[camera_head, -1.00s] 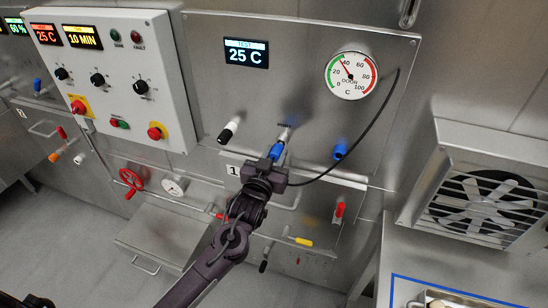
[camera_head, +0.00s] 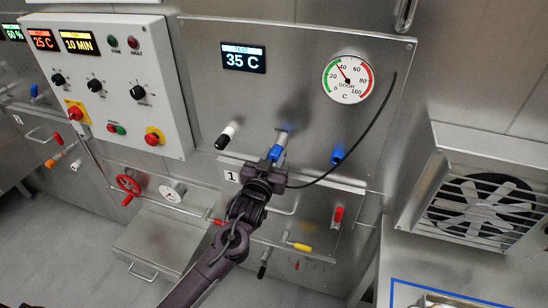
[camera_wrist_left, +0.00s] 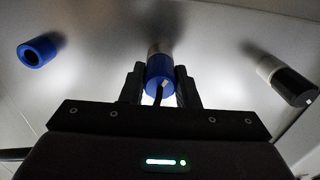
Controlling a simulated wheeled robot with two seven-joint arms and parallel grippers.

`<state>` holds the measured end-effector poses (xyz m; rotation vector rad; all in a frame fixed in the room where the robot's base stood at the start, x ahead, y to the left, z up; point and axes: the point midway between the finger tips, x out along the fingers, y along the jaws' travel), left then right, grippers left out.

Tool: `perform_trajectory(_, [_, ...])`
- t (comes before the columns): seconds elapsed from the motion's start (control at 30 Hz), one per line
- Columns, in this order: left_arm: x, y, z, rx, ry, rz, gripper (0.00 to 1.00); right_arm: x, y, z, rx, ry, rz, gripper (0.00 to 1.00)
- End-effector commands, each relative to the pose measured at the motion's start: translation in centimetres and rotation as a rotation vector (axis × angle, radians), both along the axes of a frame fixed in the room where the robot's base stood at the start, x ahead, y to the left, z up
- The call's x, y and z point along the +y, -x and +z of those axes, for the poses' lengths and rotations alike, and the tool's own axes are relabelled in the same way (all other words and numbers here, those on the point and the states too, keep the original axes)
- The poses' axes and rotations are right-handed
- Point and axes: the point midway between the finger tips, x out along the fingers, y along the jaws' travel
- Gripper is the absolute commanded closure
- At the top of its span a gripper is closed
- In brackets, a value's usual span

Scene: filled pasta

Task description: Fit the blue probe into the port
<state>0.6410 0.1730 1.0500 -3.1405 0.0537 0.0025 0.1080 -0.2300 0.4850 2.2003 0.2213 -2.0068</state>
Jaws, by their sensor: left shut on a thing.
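The blue probe (camera_head: 277,152) is held in my left gripper (camera_head: 274,160), at the steel panel under a small label. In the left wrist view the blue probe (camera_wrist_left: 158,72) sits between the two finger tips, its black cable hanging toward me. A silver collar (camera_wrist_left: 160,48) at the port shows at the probe's far end and meets the panel. The port opening is hidden behind the probe, and I cannot tell how deep the probe sits. The black cable runs from my gripper up beside the round gauge (camera_head: 348,78). My right gripper is not in view.
A hollow blue socket (camera_head: 337,156) is right of the probe; a black-and-white plug (camera_head: 226,136) is left. The panel display (camera_head: 244,58) reads 35 C. A control box (camera_head: 110,80) stands left, a fan housing (camera_head: 478,195) right. Yellow (camera_head: 300,246) and red (camera_head: 338,215) handles sit below.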

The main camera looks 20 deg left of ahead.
Motion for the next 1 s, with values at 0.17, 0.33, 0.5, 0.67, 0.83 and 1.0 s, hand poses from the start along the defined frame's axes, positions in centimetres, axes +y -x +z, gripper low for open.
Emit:
perform_trajectory(0.17, [0.02, -0.06, 0.11, -0.002, 0.0, 0.001, 0.96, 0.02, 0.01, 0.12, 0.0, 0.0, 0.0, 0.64])
perform_trajectory(0.33, [0.02, -0.16, 0.15, -0.003, 0.0, 0.001, 0.96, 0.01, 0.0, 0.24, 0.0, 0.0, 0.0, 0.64])
perform_trajectory(0.5, [0.03, -0.18, 0.16, -0.003, 0.0, 0.001, 0.96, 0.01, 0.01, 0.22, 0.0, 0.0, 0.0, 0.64])
perform_trajectory(0.67, [0.03, -0.18, 0.16, -0.003, 0.0, 0.001, 0.57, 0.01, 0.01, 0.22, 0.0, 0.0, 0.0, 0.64])
perform_trajectory(0.83, [0.01, -0.16, 0.08, -0.002, 0.0, 0.0, 0.46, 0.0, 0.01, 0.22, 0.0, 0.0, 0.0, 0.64])
perform_trajectory(1.0, [0.01, -0.14, 0.0, 0.0, 0.0, 0.0, 0.39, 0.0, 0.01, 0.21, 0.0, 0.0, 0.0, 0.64])
